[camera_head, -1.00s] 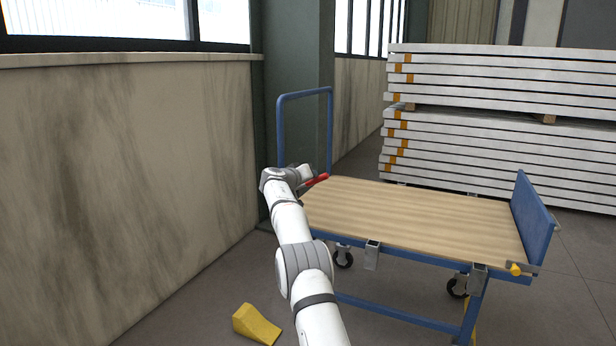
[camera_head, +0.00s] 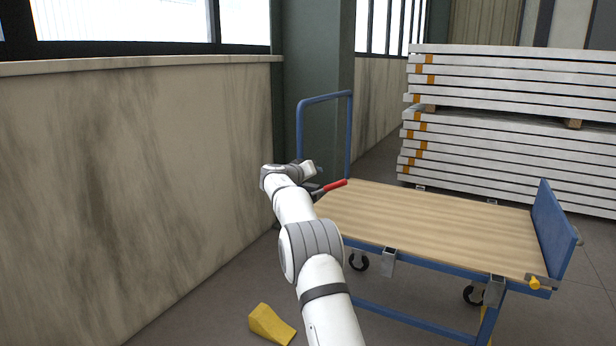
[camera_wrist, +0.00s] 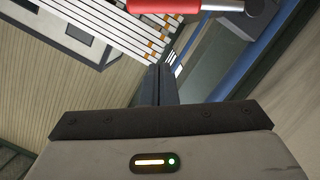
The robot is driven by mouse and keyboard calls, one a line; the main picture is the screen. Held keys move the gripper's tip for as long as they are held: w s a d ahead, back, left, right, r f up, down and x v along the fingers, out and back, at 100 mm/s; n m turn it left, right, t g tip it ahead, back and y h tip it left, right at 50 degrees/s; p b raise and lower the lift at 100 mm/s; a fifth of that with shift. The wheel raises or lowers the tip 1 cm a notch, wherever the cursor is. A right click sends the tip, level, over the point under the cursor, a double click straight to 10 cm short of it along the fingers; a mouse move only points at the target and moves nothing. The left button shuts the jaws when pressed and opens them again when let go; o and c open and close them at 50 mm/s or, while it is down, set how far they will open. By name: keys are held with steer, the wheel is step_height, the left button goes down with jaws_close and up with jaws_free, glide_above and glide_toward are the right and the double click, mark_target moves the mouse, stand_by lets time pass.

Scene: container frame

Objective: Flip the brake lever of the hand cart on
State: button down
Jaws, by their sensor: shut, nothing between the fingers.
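The hand cart has a blue frame, a wooden deck (camera_head: 430,225) and a blue push handle (camera_head: 325,98) at its far left end. The brake lever's red grip (camera_head: 335,186) sticks out to the right beside my wrist, near the deck's left corner. Its pivot end is partly hidden by my arm. In the wrist view the red grip (camera_wrist: 180,6) crosses the top edge, with a dark grey fitting at its right. My gripper (camera_wrist: 157,72) is shut and empty, its fingertips below the grip in the picture and apart from it. In the head view my arm hides the fingers.
A stained wall (camera_head: 150,190) stands close on the left, with a dark green pillar (camera_head: 318,60) behind the cart handle. A yellow wedge (camera_head: 271,324) lies on the floor left of my arm. Stacked white panels (camera_head: 520,140) stand behind the cart.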

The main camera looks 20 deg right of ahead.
steer(key=shift+v, duration=2.25)
steer(key=s+a+r+n+g+y+p, duration=0.1)
steer(key=s+a+r+g+y+p, duration=0.15)
steer(key=s+r+p, duration=0.7)
steer(key=s+a+r+n+g+y+p, duration=0.1)
steer(key=s+a+r+y+p, duration=0.15)
steer(key=s+r+p, duration=0.7)
steer(key=s+a+g+y+p, duration=0.1)
steer(key=s+a+p, duration=0.3)
steer(key=s, duration=0.8)
steer(key=s+a+n+y+p, duration=0.1)
steer(key=s+a+y+p, duration=0.3)
steer(key=s, duration=0.8)
steer(key=s+a+n+g+y+p, duration=0.1)
steer(key=s+a+y+p, duration=0.2)
steer(key=s, duration=1)
steer(key=shift+a+r+g+p, duration=0.25)
steer(key=shift+a+g+p, duration=0.1)
steer(key=shift+a+p, duration=0.3)
